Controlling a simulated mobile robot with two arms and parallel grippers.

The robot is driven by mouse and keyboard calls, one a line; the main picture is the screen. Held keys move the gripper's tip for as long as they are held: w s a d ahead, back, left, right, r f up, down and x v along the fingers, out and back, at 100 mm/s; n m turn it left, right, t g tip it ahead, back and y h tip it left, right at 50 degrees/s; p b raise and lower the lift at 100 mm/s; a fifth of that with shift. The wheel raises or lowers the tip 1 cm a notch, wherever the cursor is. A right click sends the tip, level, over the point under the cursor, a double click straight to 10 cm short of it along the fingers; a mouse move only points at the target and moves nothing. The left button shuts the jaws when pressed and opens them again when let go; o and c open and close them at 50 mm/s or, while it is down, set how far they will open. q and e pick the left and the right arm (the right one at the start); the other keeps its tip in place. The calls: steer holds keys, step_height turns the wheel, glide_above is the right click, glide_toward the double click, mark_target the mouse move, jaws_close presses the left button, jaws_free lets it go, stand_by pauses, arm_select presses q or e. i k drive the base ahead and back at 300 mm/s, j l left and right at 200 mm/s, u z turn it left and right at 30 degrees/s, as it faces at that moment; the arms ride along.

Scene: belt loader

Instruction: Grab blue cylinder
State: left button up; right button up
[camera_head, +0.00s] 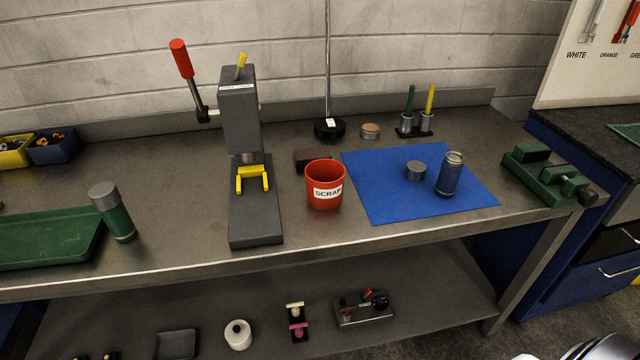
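A dark blue cylinder (448,178) with a silver-grey top stands upright on the right part of the blue mat (378,200), close to the front edge of the bench. A short grey cap-like disc (415,171) lies on the mat just to its left, apart from it. The blue cylinder is unobstructed in this view.
A red SCRAP cup (325,190) stands left of the mat, beside a grey press (241,110). A green vise (545,174) is at the bench's right end. A green bottle (117,222) and green tray (48,238) are left. The mat's left half is clear.

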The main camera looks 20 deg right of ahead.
mark_target(452, 166)
steer(key=l+z, duration=0.1)
steer(key=z, duration=0.4)
steer(key=l+z, duration=0.1)
steer(key=z, duration=0.35)
steer(key=l+z, duration=0.1)
steer(key=z, duration=0.4)
